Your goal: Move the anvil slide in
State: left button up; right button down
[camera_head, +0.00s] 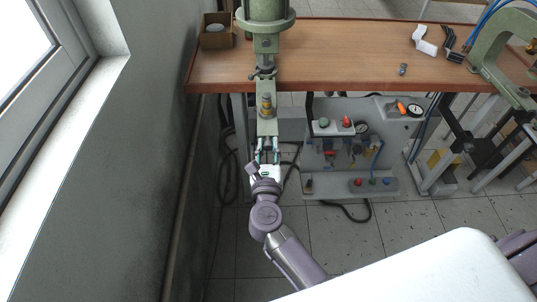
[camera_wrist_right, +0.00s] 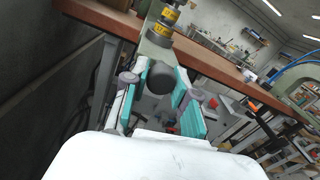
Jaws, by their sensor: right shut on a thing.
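The anvil slide (camera_head: 267,126) is a pale green-grey bar. It sticks out from under the green press (camera_head: 264,45) past the table's front edge, and a brass-yellow cylindrical piece (camera_head: 267,105) stands on it. In the right wrist view, the slide (camera_wrist_right: 153,52) ends in a dark round knob (camera_wrist_right: 162,78), with the yellow-banded piece (camera_wrist_right: 164,20) behind. My right gripper (camera_head: 268,153) is at the slide's front end. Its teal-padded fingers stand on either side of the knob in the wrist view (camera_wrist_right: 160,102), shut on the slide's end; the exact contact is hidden. My left gripper is out of view.
The wooden table (camera_head: 340,60) holds a cardboard box (camera_head: 217,31) at left and a second green press (camera_head: 490,60) at right. Below is a grey pneumatic panel (camera_head: 350,160) with buttons, gauges and hoses. A wall (camera_head: 140,170) runs close at left.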

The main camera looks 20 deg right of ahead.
aim_at(267, 117)
jog(key=x, duration=0.3)
jog(key=b+x, duration=0.1)
jog(key=x, duration=0.6)
jog(key=shift+w+a+f+b, duration=0.1)
jog(key=shift+w+a+b, duration=0.1)
jog(key=shift+b, duration=0.15)
jog(key=shift+r, duration=0.2)
jog(key=c, duration=1.2)
grip_release()
jog(key=o, duration=0.3)
jog(key=shift+w+d+f, duration=0.1)
jog(key=shift+w+f, duration=0.05)
jog(key=shift+w, duration=0.05)
